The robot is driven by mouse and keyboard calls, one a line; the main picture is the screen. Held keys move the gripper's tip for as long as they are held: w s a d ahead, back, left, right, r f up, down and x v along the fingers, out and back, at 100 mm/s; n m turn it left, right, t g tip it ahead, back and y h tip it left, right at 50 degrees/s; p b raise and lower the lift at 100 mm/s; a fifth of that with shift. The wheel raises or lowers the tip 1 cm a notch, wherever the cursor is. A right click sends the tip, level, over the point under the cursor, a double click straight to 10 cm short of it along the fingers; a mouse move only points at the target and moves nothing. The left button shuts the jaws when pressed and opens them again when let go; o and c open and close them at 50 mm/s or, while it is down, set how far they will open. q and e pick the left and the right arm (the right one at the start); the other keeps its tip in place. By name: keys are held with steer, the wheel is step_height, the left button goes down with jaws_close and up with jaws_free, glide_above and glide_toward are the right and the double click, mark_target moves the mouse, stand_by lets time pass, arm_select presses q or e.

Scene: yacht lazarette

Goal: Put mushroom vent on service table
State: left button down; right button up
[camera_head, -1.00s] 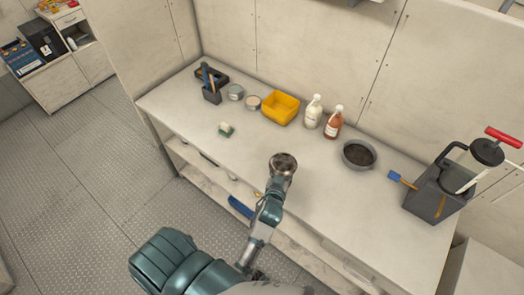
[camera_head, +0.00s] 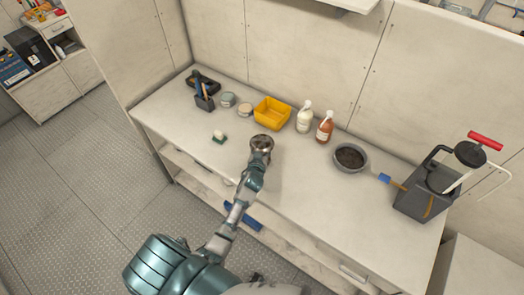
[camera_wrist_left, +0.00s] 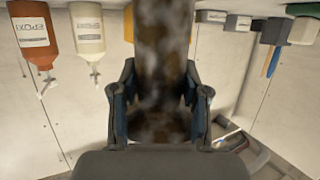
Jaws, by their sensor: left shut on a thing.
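The mushroom vent (camera_head: 261,143) is a round, mottled brown and grey metal piece. My left gripper (camera_head: 257,160) is shut on it and holds it over the white service table (camera_head: 310,195), near the middle of its length. In the left wrist view the vent (camera_wrist_left: 163,50) stands between the two dark fingers as a blurred stained cylinder. I cannot tell whether its far end touches the tabletop. My right gripper is not in view.
Behind the vent stand a yellow bin (camera_head: 272,113), a white bottle (camera_head: 304,117) and a brown bottle (camera_head: 325,127). The tabletop's front right is clear.

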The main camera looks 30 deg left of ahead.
arm_select(q)
steer(key=shift+f, duration=0.55)
steer(key=shift+a+f, duration=0.2)
steer(key=shift+a, duration=0.05)
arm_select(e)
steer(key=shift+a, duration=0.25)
arm_select(q)
steer(key=c, duration=0.6)
jaws_free()
steer(key=shift+d, duration=0.15)
steer(key=shift+s+d+r, duration=0.1)
steer(key=shift+s+d, duration=0.05)
steer(key=shift+s, duration=0.05)
steer(key=v, duration=1.1)
steer(key=shift+s+r, duration=0.1)
steer(key=shift+s, duration=0.2)
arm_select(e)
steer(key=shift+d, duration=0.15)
